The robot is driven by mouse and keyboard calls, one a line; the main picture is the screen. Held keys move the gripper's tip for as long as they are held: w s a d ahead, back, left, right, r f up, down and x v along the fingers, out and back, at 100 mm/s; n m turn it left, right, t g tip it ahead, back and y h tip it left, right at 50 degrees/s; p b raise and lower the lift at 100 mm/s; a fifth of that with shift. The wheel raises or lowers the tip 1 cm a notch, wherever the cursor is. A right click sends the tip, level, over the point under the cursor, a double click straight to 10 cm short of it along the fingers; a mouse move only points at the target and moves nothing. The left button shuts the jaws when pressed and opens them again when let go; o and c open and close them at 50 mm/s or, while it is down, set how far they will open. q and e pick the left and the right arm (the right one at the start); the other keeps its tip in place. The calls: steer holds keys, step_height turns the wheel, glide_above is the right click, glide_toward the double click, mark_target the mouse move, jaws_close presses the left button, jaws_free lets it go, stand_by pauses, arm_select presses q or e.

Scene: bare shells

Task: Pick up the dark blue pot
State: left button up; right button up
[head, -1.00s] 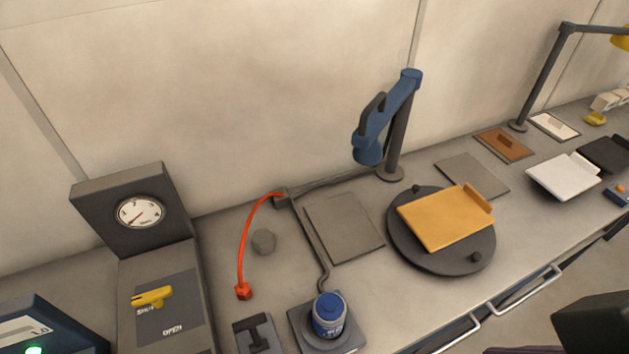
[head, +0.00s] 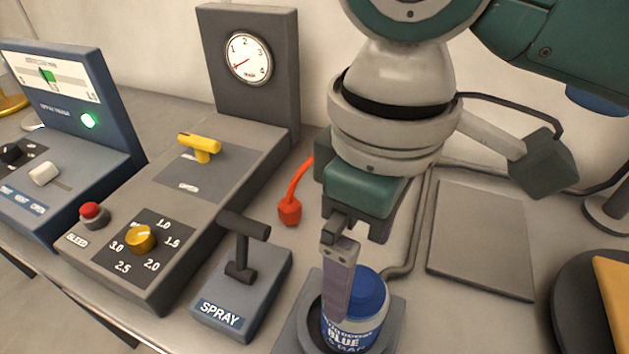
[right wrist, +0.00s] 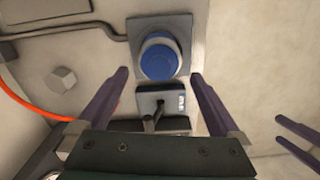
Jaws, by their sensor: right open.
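The dark blue pot (head: 368,300) with a blue lid and white label stands upright in a grey square holder (head: 397,322) at the bottom of the head view. My right gripper (head: 338,312) points down over it, and one finger hides part of the pot's left side. In the right wrist view the pot's lid (right wrist: 159,58) lies ahead of the spread fingers, roughly midway between their lines. The right gripper (right wrist: 158,82) is open and empty. Two more separated fingers, seemingly my left gripper (right wrist: 279,129), show at the right wrist view's right edge, beyond the bench.
A SPRAY lever box (head: 240,285) stands close left of the pot. A control box with a gauge (head: 249,57) and yellow handle is further left. A red hose (head: 290,210) and grey pipe run behind. A flat grey plate (head: 483,240) lies to the right.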

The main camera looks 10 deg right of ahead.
mark_target(355, 281)
step_height(355, 281, down, 4)
steer(key=shift+a+r, duration=0.1)
step_height(355, 281, down, 6)
steer(key=shift+r, duration=0.1)
steer(key=shift+d, duration=0.2)
steer(key=shift+c, duration=0.2)
steer(key=c, duration=1.4)
steer(key=shift+r, duration=0.1)
steer(key=shift+c, duration=0.2)
steer(key=shift+r, duration=0.1)
